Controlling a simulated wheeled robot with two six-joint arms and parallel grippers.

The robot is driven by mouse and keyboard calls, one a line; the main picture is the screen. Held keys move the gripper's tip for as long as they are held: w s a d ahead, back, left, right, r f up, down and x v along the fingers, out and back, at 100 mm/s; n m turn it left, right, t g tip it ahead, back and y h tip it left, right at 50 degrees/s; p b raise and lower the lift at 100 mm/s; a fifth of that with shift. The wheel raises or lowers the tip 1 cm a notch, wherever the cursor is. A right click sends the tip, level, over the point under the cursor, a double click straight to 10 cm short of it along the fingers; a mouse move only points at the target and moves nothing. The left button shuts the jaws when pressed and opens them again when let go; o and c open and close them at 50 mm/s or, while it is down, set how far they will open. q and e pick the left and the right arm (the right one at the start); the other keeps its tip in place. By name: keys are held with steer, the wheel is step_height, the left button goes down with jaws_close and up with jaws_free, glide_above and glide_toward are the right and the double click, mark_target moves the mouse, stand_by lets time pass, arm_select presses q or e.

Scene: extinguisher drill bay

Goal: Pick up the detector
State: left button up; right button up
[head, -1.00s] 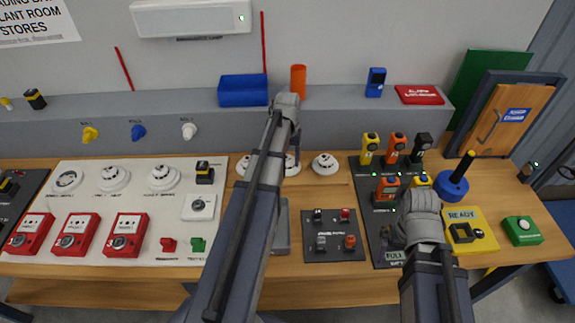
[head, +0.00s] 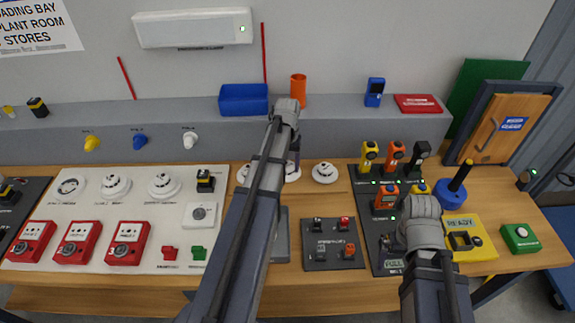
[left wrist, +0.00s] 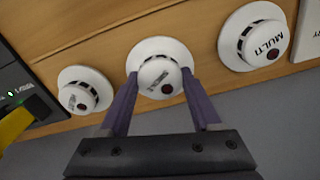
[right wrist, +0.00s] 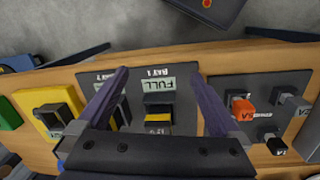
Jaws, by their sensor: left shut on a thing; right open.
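Three round white detectors sit in a row on the wooden bench. In the left wrist view the middle detector (left wrist: 160,82) is between the fingers of my left gripper (left wrist: 159,74), which is shut on it. I cannot tell if it is off the bench. The detector marked MULTI (left wrist: 254,38) is to its right there, and another detector (left wrist: 84,92) is to its left. In the head view my left arm hides much of the middle detector (head: 292,172). My right gripper (right wrist: 160,80) is open above the dark panel marked FULL, its fingers on both sides of a black and yellow object (right wrist: 157,112).
A white board (head: 150,232) with more detectors and red call points fills the bench's left. A small dark panel (head: 318,261) lies between my arms. Handheld devices (head: 370,155) stand at the right. A blue bin (head: 244,100) sits on the grey ledge behind.

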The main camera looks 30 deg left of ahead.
mark_target(288, 165)
arm_select(q)
step_height(288, 165, up, 9)
steer(key=p, duration=0.8)
steer(key=shift+f, duration=0.15)
